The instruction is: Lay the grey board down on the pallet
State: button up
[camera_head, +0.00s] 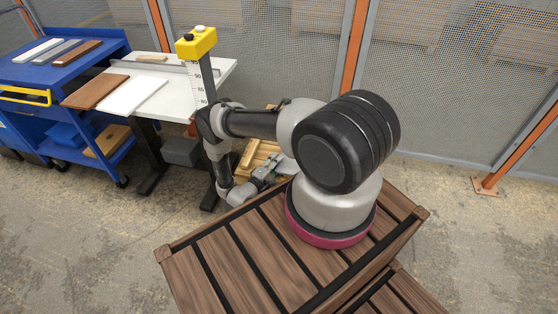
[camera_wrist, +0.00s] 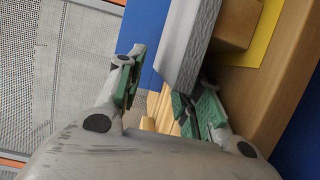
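A light grey board (camera_wrist: 188,45) runs down from the top of the wrist view, beyond and between my finger pads. It seems to be the pale grey piece (camera_head: 287,164) beside my gripper (camera_head: 264,174) in the head view, partly hidden by my arm. My gripper (camera_wrist: 165,94) is open, its green pads spread, with a clear gap between the left pad and the board. I cannot tell whether the right pad touches the board. The light wooden pallet (camera_head: 257,153) is low on the floor, largely hidden behind my arm; pale wood slats show between the fingers.
A blue cart (camera_head: 98,42) at the left carries white, grey and brown boards. A white table (camera_head: 160,72) holds a brown and a white board. A yellow-topped measuring post (camera_head: 203,82) stands close to my arm. Mesh fencing (camera_head: 270,50) closes the back.

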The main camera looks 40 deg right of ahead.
jog(key=shift+s+a, duration=0.15)
jog(key=shift+a, duration=0.1)
jog(key=shift+a, duration=0.1)
jog(key=shift+v, duration=1.45)
jog(key=o, duration=0.5)
jog(key=shift+c, duration=0.2)
jog(key=shift+f, duration=0.1)
jog(key=shift+o, duration=0.2)
jog(key=shift+s+a+r, duration=0.15)
jog(key=shift+a+r, duration=0.3)
jog(key=shift+r, duration=0.4)
jog(key=shift+s+a+r, duration=0.2)
jog(key=shift+a+r, duration=0.25)
jog(key=shift+r, duration=0.4)
jog(key=shift+s+a+r, duration=0.15)
jog(key=shift+a+r, duration=0.3)
jog(key=shift+r, duration=0.45)
